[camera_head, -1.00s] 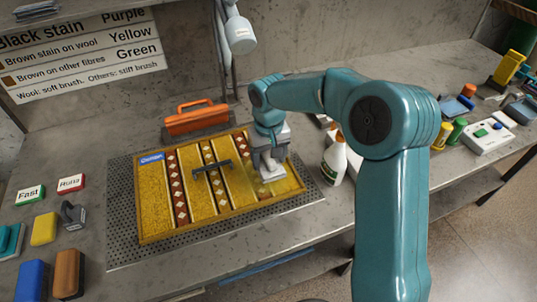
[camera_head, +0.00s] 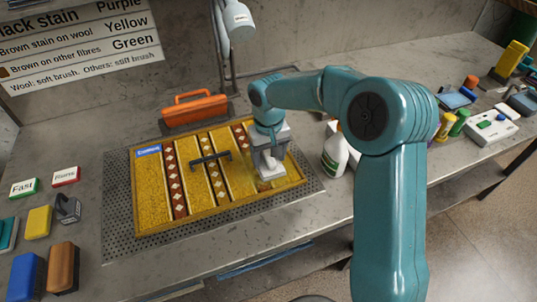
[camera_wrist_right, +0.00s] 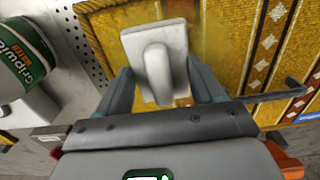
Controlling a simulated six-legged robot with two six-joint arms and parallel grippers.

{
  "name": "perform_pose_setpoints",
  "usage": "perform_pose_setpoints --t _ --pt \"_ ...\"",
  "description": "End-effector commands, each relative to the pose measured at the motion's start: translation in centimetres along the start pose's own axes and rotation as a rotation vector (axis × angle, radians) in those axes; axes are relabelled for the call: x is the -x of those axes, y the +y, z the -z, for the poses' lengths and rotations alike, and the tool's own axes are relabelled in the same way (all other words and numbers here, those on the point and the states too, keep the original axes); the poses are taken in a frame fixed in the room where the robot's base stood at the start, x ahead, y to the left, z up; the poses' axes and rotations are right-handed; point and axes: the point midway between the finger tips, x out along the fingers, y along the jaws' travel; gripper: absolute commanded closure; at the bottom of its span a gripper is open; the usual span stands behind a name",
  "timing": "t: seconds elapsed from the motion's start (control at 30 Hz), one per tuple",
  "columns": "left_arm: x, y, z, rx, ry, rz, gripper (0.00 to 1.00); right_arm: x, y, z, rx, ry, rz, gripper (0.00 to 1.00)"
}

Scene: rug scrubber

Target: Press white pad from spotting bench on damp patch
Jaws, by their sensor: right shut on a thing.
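My right gripper (camera_head: 268,152) is shut on the white pad (camera_head: 270,168) by its raised grip, over the right part of the yellow patterned rug (camera_head: 196,213). In the right wrist view the pad (camera_wrist_right: 155,38) sits between the fingers (camera_wrist_right: 158,88), its flat face over yellow pile. Whether the pad touches the rug is hard to tell. A slightly darker area of pile (camera_wrist_right: 212,45) shows beside the pad in the wrist view and may be the damp patch; the pad and gripper hide part of it. My left gripper is not in view.
A dark bar handle (camera_head: 210,158) lies across the rug's middle. An orange-handled case (camera_head: 194,110) stands behind. Brushes and labelled blocks (camera_head: 40,220) lie at left. A perforated board (camera_head: 118,215) lies under the rug.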

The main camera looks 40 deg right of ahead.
Motion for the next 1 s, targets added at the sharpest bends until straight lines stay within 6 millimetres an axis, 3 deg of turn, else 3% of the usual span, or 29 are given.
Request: perform_pose_setpoints --t 1.0 --pt "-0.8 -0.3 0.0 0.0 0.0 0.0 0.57 -1.2 0.0 0.0 0.0 0.0 0.0 0.59"
